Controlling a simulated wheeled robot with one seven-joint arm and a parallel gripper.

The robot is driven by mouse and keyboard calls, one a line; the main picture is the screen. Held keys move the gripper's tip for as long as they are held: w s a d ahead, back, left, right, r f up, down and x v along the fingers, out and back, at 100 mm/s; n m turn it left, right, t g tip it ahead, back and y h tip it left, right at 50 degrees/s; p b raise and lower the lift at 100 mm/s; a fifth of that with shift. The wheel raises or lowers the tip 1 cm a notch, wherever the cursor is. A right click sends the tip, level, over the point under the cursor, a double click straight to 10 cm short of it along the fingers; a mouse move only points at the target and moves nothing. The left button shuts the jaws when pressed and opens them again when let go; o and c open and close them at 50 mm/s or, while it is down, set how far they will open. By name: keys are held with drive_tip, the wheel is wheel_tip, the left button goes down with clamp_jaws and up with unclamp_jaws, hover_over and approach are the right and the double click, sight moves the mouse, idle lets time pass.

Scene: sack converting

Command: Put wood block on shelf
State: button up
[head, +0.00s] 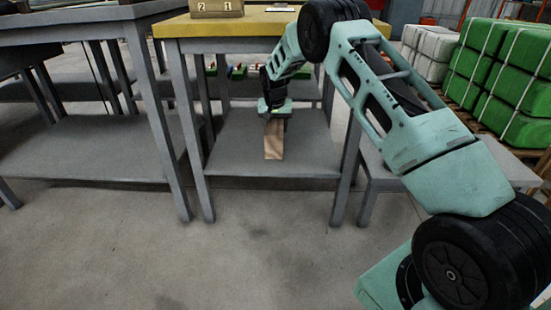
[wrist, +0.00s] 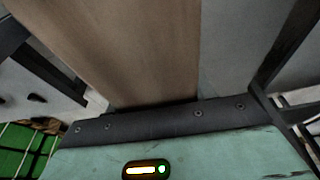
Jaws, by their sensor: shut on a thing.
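The wood block (head: 273,141) is a light brown, long piece of wood, and it shows large in the wrist view (wrist: 130,45). My gripper (head: 274,117) is shut on its upper end, with the block extending down from the jaws. The shelf (head: 235,158) is the grey lower board of the yellow-topped table. The block is over this shelf, in front of its middle part. I cannot tell whether the block's lower end touches the board. The gripper's fingertips are partly hidden in the head view.
The table's yellow top (head: 225,27) is above the shelf, with a numbered box (head: 216,9) on it. Grey legs (head: 190,130) frame the shelf opening. Another grey table (head: 85,145) stands at left. Green wrapped stacks (head: 510,75) stand at right. The front floor is clear.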

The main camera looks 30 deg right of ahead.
wheel_tip(320, 180, down, 10)
drive_tip(key=b, duration=0.5)
drive_tip(key=shift+r, duration=0.35)
drive_tip(key=o, duration=1.6)
drive_tip(key=shift+f, duration=0.2)
drive_tip(key=shift+c, duration=0.2)
